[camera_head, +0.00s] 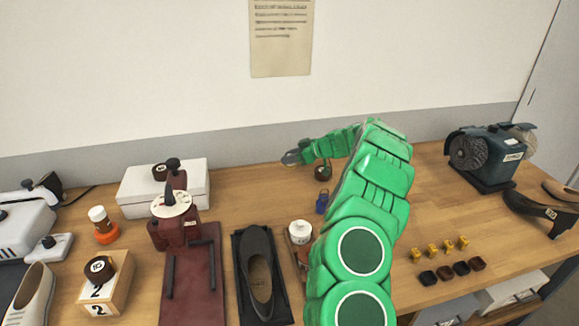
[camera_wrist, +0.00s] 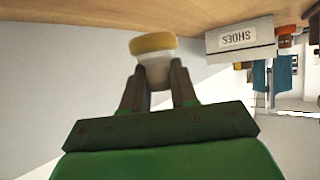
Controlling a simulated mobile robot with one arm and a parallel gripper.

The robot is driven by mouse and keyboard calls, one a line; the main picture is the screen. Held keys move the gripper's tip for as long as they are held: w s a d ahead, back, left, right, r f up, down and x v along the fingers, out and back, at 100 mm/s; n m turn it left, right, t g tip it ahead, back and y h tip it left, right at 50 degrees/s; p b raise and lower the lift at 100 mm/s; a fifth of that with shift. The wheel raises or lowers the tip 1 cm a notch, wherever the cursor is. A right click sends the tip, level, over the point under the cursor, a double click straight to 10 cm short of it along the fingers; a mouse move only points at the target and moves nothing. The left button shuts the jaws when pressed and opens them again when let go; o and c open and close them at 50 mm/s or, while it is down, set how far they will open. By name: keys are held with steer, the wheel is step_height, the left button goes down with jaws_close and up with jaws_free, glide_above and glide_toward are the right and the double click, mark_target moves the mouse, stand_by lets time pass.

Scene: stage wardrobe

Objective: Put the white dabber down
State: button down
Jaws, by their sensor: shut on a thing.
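The white dabber (camera_wrist: 155,68) has a pale body and a tan-yellow end. In the wrist view it is held between the two fingers of my gripper (camera_wrist: 156,84), with the tan end sticking out past the fingertips, apart from the wood surface at the top of that picture. In the head view my gripper (camera_head: 293,157) is at the end of the green arm, towards the back of the bench and near the wall. I cannot make out the dabber in the head view.
On the bench (camera_head: 235,205) are a white box (camera_head: 140,190), a maroon press (camera_head: 190,265), a dark shoe on a black tray (camera_head: 258,275), a white jar (camera_head: 301,231) and a blue grinder (camera_head: 488,155). An orange stand (camera_head: 107,234) holds a bottle. Bare wood shows right of my arm.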

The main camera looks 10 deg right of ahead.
mark_target(289, 165)
steer(key=shift+w+f, duration=0.7)
steer(key=shift+f, duration=1.7)
steer(key=shift+f, duration=0.15)
steer(key=c, duration=0.9)
jaws_free()
